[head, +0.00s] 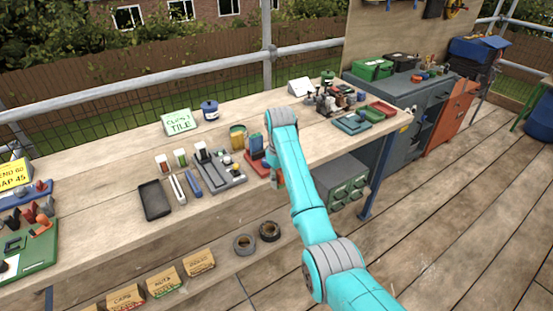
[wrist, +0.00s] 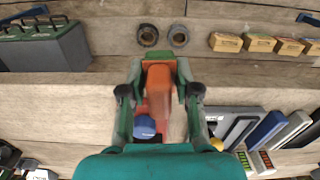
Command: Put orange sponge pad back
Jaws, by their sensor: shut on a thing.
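The orange sponge pad (wrist: 158,75) is between the two fingers of my gripper (wrist: 159,82) in the wrist view. The fingers are shut on it from both sides. Behind it, partly covered, is a red-orange holder (wrist: 156,106) with a round blue thing (wrist: 145,127) by it. My arm covers most of my gripper and the pad there. I cannot tell whether the pad touches the holder.
A grey tray (head: 222,178) with tools lies left of the holder. A tin (head: 237,137) stands behind it. Two dark rolls (head: 244,244) and several labelled boxes (head: 163,281) are on the lower shelf. A grey drawer cabinet (head: 345,185) stands below, right of my arm.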

